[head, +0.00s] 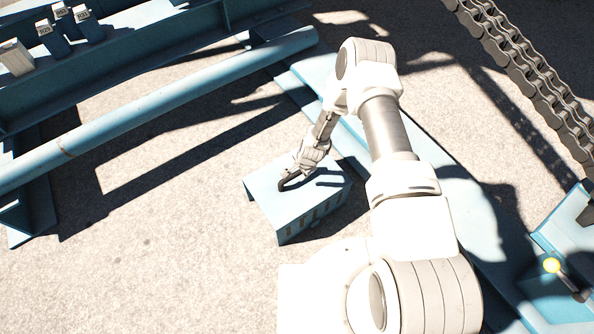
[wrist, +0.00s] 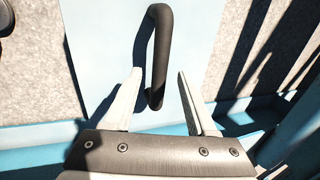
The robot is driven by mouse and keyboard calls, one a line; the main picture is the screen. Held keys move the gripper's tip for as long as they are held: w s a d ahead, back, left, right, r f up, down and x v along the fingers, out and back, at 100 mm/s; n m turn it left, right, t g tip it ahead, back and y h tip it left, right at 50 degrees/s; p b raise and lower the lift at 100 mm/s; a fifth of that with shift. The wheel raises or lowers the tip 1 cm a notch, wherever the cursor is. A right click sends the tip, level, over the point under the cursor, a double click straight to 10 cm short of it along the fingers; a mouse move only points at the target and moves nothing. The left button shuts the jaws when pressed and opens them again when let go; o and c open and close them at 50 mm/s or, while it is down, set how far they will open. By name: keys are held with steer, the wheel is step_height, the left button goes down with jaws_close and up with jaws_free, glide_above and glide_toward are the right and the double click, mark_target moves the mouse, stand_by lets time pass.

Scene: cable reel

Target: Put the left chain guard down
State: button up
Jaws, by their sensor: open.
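The chain guard (head: 278,205) is a light blue box-like cover with slots in its near side. It sits low beside the blue frame, left of my arm. In the wrist view its flat blue face (wrist: 100,40) fills the middle. A black bar handle (wrist: 160,50) stands on that face. My gripper (head: 295,174) is at the handle, and the head view shows it small and partly merged with the handle. In the wrist view my gripper's fingers (wrist: 158,77) are apart, one on each side of the handle, with gaps visible. The guard's underside is hidden.
A blue frame with a long round tube (head: 180,105) crosses the upper left. Small labelled blocks (head: 68,25) stand on it. A heavy chain (head: 530,75) hangs at upper right. Bare concrete (head: 130,270) lies at lower left.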

steer(key=d+r+n+t+p, duration=0.1)
steer(key=d+r+n, duration=0.2)
steer(key=r, duration=1.8)
steer(key=d+r+n+p, duration=0.1)
steer(key=d+r+n, duration=0.2)
steer(key=r, duration=1.8)
steer(key=s+d+r+n+t+h, duration=0.1)
steer(key=s+d+r+n, duration=0.1)
steer(key=s+r, duration=0.45)
steer(key=s+d+r+n, duration=0.1)
steer(key=s+d+r, duration=0.25)
steer(key=r, duration=0.55)
steer(key=s+d+r+n+h, duration=0.1)
steer(key=s+r, duration=0.4)
steer(key=s, duration=0.9)
steer(key=shift+d+r+n+t, duration=0.2)
steer(key=shift+d+n+t, duration=0.2)
steer(key=shift+d+n, duration=0.2)
steer(key=shift+s, duration=0.1)
